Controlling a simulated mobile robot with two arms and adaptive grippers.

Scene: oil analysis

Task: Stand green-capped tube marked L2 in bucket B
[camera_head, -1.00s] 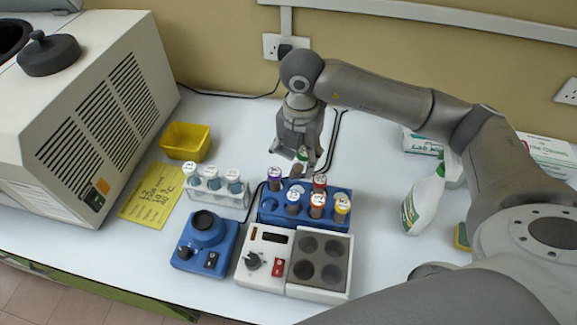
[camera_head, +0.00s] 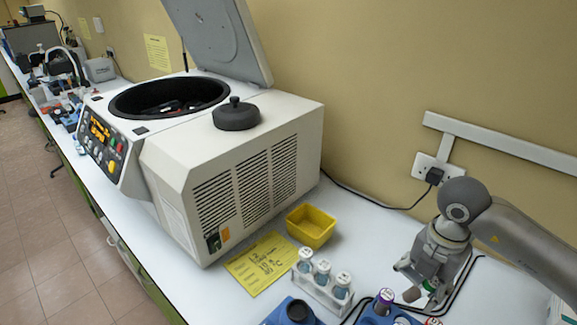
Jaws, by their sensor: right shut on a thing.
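My left gripper is not in view.
A clear rack with several white-capped bottles (camera_head: 322,272), a yellow tray (camera_head: 311,226) and a yellow note (camera_head: 262,262) lie between the centrifuge and my gripper. A black knob-topped lid (camera_head: 236,115) rests on the centrifuge. A cable runs along the wall side.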

